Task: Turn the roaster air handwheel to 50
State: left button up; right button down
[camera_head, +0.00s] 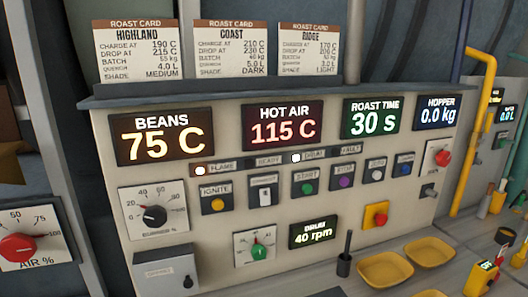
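A red round knob (17,247) is at the far left edge of the head view. It sits on a white dial plate (52,237) marked "AIR %". I cannot tell exactly which number the knob points at. Neither of my grippers is in view, and nothing of mine touches the knob.
A console (220,210) fills the middle, with displays reading beans 75 C, hot air 115 C and drum 40 rpm. It carries a black burner knob (154,215) and a green knob (259,252). Yellow trays (386,268) lie at lower right. A yellow pipe (484,120) stands right.

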aim_at(18, 246)
jog(key=u, duration=1.5)
